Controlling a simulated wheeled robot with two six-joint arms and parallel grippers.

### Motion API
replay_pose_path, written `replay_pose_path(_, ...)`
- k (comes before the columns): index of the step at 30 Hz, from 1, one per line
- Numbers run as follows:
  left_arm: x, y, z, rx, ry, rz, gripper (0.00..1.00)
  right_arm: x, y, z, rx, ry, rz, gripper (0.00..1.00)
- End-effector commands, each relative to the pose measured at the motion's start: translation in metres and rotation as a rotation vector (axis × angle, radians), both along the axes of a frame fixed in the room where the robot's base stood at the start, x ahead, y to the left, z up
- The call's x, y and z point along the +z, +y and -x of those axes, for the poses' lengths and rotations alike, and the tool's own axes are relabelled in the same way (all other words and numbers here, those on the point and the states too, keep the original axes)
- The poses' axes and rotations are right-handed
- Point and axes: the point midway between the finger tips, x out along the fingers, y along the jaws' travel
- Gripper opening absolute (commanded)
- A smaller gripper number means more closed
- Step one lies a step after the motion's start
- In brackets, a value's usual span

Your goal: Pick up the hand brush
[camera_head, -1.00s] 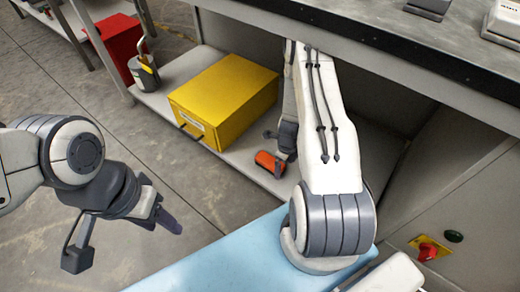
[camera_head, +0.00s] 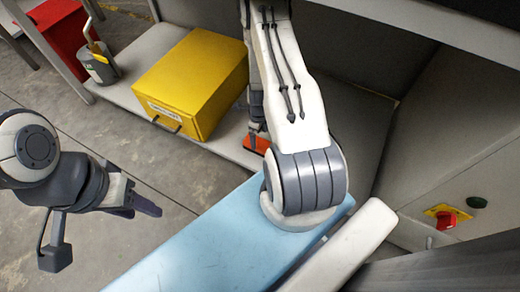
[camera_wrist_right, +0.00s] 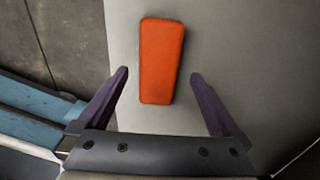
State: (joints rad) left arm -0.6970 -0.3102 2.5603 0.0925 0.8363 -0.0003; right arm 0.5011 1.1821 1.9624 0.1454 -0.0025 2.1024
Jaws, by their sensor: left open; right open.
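The hand brush shows as an orange block, seen from above in the right wrist view (camera_wrist_right: 161,60), lying on a pale grey shelf (camera_wrist_right: 220,40). No bristles are visible. My right gripper (camera_wrist_right: 160,76) is open, with one dark finger on each side of the brush's near part and a gap on both sides; I cannot tell how far above the shelf the fingertips are. In the head view only a bit of the orange brush (camera_head: 257,145) shows beneath my right gripper, the rest hidden by my arm. My left gripper (camera_head: 146,207) is open and empty over the floor at left.
A yellow box (camera_head: 195,85) stands on the lower shelf left of the brush. A grey can (camera_head: 99,66) and a red box (camera_head: 62,30) are further left. A worktop edge (camera_head: 400,20) overhangs the shelf. A panel with a red knob (camera_head: 446,219) is at right.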

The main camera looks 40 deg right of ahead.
Motion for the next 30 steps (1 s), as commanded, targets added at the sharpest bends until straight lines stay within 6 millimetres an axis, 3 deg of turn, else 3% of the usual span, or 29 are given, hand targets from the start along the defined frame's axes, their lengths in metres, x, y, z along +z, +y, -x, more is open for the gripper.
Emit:
replay_pose_path(5, -0.013, 0.0, 0.0, 0.0, 0.0, 0.0, 0.5, -0.011, 0.0, 0.0, 0.0, 0.0, 0.001, 1.0)
replay_pose_path(15, -0.06, 0.0, 0.0, 0.0, 0.0, 0.0, 0.5, -0.048, 0.0, 0.004, 0.0, 0.0, 0.0, 1.0)
replay_pose_path(28, -0.067, 0.0, 0.0, 0.0, 0.0, 0.0, 0.5, -0.055, -0.001, 0.004, -0.001, 0.0, 0.0, 1.0)
replay_pose_path(29, -0.067, 0.0, 0.0, 0.0, 0.0, 0.0, 0.5, -0.055, -0.001, 0.004, -0.001, 0.0, 0.0, 0.92)
replay_pose_path(30, -0.067, 0.0, 0.0, 0.0, 0.0, 0.0, 0.5, -0.055, -0.001, 0.004, -0.001, 0.0, 0.0, 0.77)
